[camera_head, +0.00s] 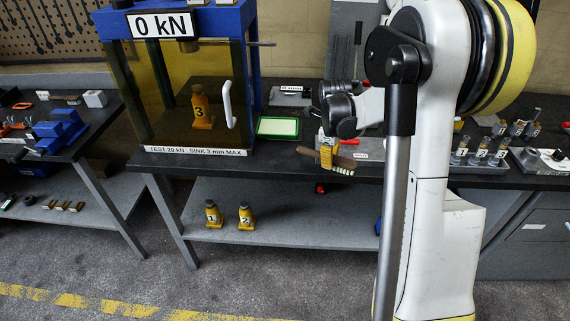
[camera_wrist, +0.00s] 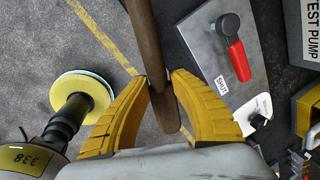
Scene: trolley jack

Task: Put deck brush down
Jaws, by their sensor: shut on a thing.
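The deck brush shows as a brown wooden handle (camera_wrist: 150,40) running between my fingers in the wrist view. In the head view a short brown stretch of the handle (camera_head: 342,160) shows at my gripper (camera_head: 330,155). My gripper, with its yellow ridged fingers (camera_wrist: 160,88), is shut on the handle and holds it at the front edge of the dark bench (camera_head: 270,160). The handle's rounded end sticks out just past the fingers in the wrist view.
A grey plate (camera_wrist: 222,60) with a red-handled valve marked SHUT lies close to the right finger. The press frame (camera_head: 250,75) with jack 3 (camera_head: 201,108) stands left on the bench. Jacks 1 (camera_head: 213,214) and 2 (camera_head: 246,216) stand on the lower shelf. Floor in front is clear.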

